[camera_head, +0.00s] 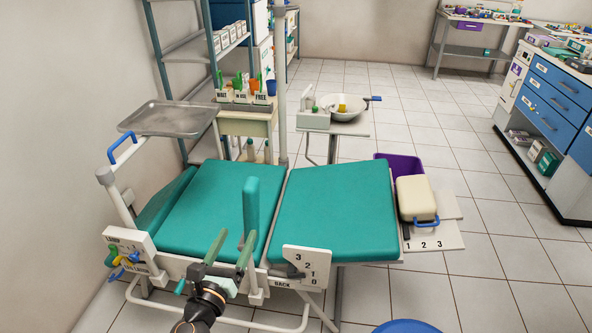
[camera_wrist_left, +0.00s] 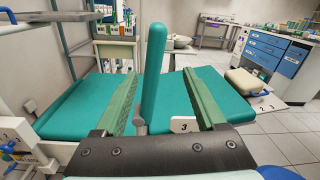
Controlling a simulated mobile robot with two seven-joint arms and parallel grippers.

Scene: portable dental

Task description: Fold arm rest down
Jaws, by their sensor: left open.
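The green arm rest (camera_head: 251,207) stands upright at the near side of the dental chair, by the gap between its two green cushions. In the left wrist view the arm rest (camera_wrist_left: 153,70) rises between the two green fingers, and I cannot tell whether either finger touches it. My left gripper (camera_head: 231,243) is open, just in front of and below the arm rest in the head view. In the left wrist view the gripper's fingers (camera_wrist_left: 160,95) are spread wide on both sides of it. The chair's seat cushion (camera_head: 335,210) lies flat. My right gripper is not in view.
A white plate marked 3, 2, 1, 0 and BACK (camera_head: 306,264) is right of the gripper. A labelled lever panel (camera_head: 129,243) is at the left end. A metal tray (camera_head: 170,119) stands behind left. A cream box with blue handle (camera_head: 416,199) is at right.

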